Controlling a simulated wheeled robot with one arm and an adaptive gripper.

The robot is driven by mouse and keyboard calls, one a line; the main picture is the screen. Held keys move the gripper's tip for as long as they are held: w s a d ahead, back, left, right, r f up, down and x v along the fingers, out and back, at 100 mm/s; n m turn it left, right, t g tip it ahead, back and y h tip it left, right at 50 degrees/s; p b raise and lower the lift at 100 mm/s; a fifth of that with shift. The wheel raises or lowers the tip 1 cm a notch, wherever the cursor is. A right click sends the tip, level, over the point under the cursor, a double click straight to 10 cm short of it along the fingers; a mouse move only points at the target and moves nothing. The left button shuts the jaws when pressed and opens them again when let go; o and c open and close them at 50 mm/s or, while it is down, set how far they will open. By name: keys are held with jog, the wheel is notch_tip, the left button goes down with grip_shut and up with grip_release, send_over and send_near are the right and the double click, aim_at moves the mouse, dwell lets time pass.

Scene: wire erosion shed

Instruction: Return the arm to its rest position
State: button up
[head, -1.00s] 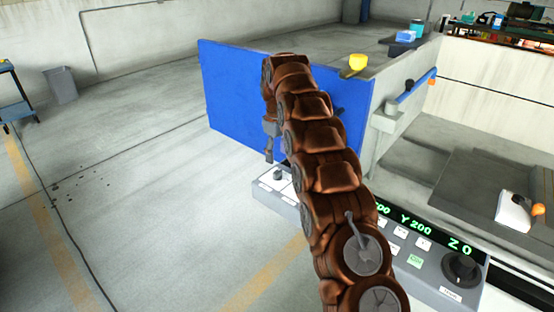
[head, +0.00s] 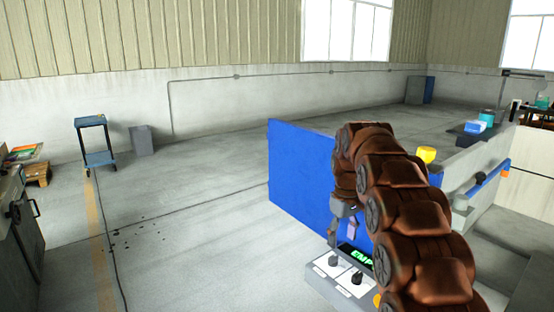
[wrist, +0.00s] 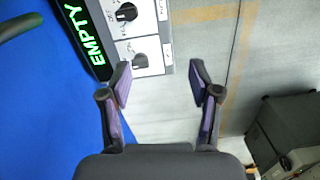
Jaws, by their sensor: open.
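My copper-coloured arm rises from the lower right of the head view and curls over at the top, in front of a blue panel (head: 300,172). My gripper (head: 333,236) hangs below the curl, pointing down, near the grey control panel (head: 322,284). In the wrist view my gripper (wrist: 160,80) is open, its two dark fingers with purple pads well apart and nothing between them. The control panel in the wrist view (wrist: 150,50) has black knobs and a green "EMPTY" display, lying ahead and left of the fingers.
A blue cart (head: 95,143) and a grey bin (head: 141,140) stand by the far wall. A dark machine (head: 25,220) is at the left edge. A yellow cup (head: 426,154) sits on the machine wall at right.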

jog(key=s+r+m+p, duration=0.1)
jog(key=s+r, duration=0.2)
jog(key=s, duration=0.7)
jog(key=s+r+m+p, duration=0.1)
jog(key=s+r+m, duration=0.1)
jog(key=s, duration=0.9)
jog(key=s+f+m+p, duration=0.1)
jog(key=s+f, duration=0.1)
jog(key=s, duration=1)
jog(key=s+f+m+g+p, duration=0.1)
jog(key=s+f+m, duration=0.1)
jog(key=s, duration=1)
jog(key=shift+s+f, duration=0.4)
jog(key=shift+a, duration=0.1)
jog(key=shift+c, duration=0.4)
